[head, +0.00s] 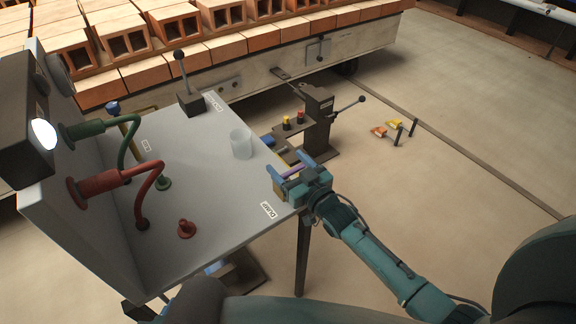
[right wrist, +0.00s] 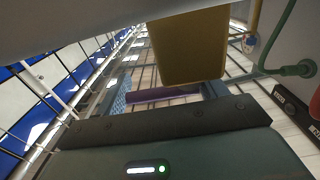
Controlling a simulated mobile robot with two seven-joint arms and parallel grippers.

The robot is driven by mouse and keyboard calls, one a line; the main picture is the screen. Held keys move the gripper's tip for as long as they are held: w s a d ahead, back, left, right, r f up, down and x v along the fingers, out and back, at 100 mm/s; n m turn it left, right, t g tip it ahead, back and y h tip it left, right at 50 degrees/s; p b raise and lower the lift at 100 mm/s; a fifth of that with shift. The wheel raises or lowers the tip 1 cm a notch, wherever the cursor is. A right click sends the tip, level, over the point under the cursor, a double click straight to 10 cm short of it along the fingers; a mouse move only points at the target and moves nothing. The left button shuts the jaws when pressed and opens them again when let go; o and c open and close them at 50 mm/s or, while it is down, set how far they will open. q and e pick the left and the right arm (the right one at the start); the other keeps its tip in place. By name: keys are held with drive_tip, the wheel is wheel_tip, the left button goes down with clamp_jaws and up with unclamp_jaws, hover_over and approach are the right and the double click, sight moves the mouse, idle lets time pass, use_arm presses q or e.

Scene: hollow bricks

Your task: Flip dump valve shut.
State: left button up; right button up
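The label reading DUMP (head: 268,209) is on the near right corner of the grey table. A purple bar (head: 293,171), which may be the dump valve's handle, shows at the table's right edge beside a yellow block. In the right wrist view the purple bar (right wrist: 160,95) lies crosswise between my fingers, under the yellow block (right wrist: 188,45). My right gripper (head: 290,172) is at that edge, its fingers wide apart; they also show in the right wrist view (right wrist: 165,97). I cannot tell whether they touch the bar. My left gripper is not in view.
On the table (head: 205,190) are a translucent cup (head: 241,143), a black lever box (head: 190,100), and green (head: 105,128) and red (head: 110,182) hoses. A dark stand with a lever (head: 320,115) is behind the gripper. A cart of hollow bricks (head: 240,85) lines the back. Floor at right is mostly clear.

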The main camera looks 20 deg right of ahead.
drive_tip(key=shift+o, duration=1.2)
drive_tip(key=shift+s, duration=0.15)
drive_tip(key=shift+s+d+f, duration=0.1)
drive_tip(key=shift+s, duration=0.25)
drive_tip(key=v, duration=1.2)
drive_tip(key=shift+d, duration=0.1)
